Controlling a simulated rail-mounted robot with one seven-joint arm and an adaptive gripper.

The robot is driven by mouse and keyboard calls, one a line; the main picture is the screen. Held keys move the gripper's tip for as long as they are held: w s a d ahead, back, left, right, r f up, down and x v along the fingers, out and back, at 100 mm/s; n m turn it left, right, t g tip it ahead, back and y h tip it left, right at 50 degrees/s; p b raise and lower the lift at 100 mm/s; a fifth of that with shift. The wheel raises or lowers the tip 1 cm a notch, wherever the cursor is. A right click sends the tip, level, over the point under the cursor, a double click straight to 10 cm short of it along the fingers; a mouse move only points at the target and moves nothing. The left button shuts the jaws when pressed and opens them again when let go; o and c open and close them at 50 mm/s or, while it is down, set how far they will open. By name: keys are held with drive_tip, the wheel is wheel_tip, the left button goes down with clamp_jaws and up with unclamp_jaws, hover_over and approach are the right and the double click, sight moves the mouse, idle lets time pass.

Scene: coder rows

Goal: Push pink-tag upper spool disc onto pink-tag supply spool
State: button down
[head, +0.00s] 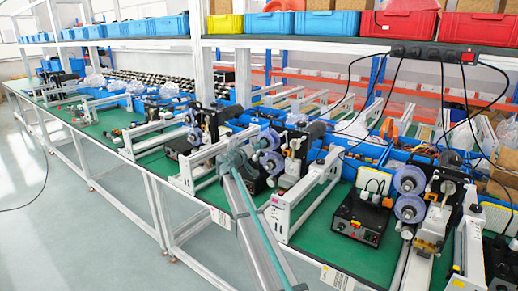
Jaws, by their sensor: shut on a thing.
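My arm reaches up from the bottom edge to the middle coder machine. My gripper (251,148) is at the left edge of the violet upper spool disc (269,139) and is shut on it; the fingertips are small and partly hidden. Just below is a second violet disc, the supply spool (273,162), in front of the black machine body. I cannot tell whether the upper disc touches its shaft. A small pink mark (275,201) shows on the white frame right of my arm.
Similar machines with paired violet discs stand on the green bench, at left (195,135) and right (409,180). A black control box (360,218) sits on the right. Blue bins line the bench's back, and a shelf with coloured bins (397,22) and hanging cables is above.

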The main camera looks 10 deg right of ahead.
drive_tip(key=shift+w+d+r+b, duration=0.1)
drive_tip(key=shift+w+d+b, duration=0.35)
drive_tip(key=shift+w+b, duration=0.05)
idle(0.6)
drive_tip(key=c, duration=0.7)
unclamp_jaws()
